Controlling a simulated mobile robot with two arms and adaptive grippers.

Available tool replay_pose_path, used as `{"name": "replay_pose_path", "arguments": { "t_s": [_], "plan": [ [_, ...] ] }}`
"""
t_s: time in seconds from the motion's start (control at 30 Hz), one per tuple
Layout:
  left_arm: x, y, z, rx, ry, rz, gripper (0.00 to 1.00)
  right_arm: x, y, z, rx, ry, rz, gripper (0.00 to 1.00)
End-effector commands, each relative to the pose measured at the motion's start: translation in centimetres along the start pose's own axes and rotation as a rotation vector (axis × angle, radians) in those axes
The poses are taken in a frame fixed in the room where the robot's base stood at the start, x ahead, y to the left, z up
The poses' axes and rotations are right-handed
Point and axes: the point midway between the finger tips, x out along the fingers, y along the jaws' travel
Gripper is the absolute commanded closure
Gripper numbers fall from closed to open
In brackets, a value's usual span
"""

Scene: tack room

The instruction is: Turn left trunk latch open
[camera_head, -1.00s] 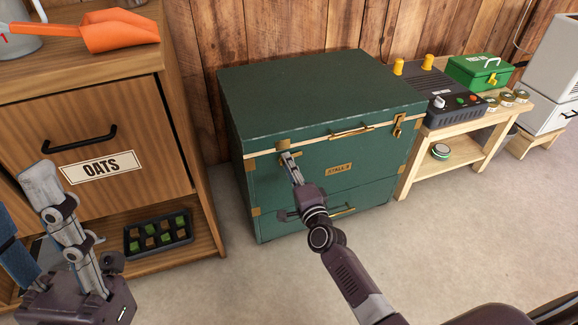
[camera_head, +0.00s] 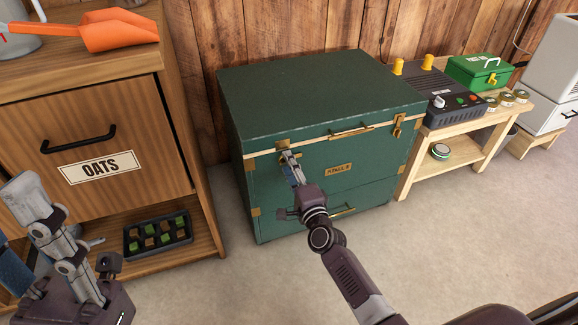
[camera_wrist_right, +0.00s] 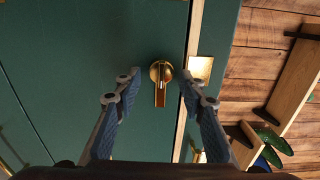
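The green trunk (camera_head: 320,90) stands closed against the wooden wall, with brass fittings. Its left latch (camera_head: 283,144) is at the front left and partly hidden by my right gripper (camera_head: 289,156). In the right wrist view the brass latch (camera_wrist_right: 160,72) has a round base and a flat tab pointing toward the bottom of the picture. My right gripper's two fingers are apart, one on each side of the latch. I cannot tell whether they touch it. My left gripper (camera_head: 35,205) is at the far left before the oats cabinet, away from the trunk; its opening is unclear.
A second brass latch (camera_head: 397,126) is at the trunk's front right, and a brass handle (camera_head: 350,131) lies between. The wooden oats cabinet (camera_head: 95,125) stands left. A low wooden bench (camera_head: 470,136) with a green box (camera_head: 478,70) stands right. The floor in front is clear.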

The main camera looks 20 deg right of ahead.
Motion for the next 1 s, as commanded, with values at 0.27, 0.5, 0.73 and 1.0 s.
{"name": "replay_pose_path", "arguments": {
  "t_s": [0.27,0.5,0.73,1.0],
  "plan": [
    [0.1,-0.1,-0.1,0.004,0.002,-0.003,0.60,0.0,-0.1,0.0,-0.001,0.000,-0.002,0.59],
    [0.1,-0.1,-0.1,0.003,0.001,-0.002,0.60,-1.9,0.0,0.0,-0.001,0.000,0.000,0.59],
    [0.0,-0.1,-0.1,0.002,0.000,-0.002,0.60,-6.3,0.1,0.0,-0.002,0.000,0.001,0.59],
    [0.0,-0.1,0.0,0.001,-0.001,-0.001,0.60,-10.6,0.1,0.0,-0.001,0.000,0.001,0.59]
  ]
}}
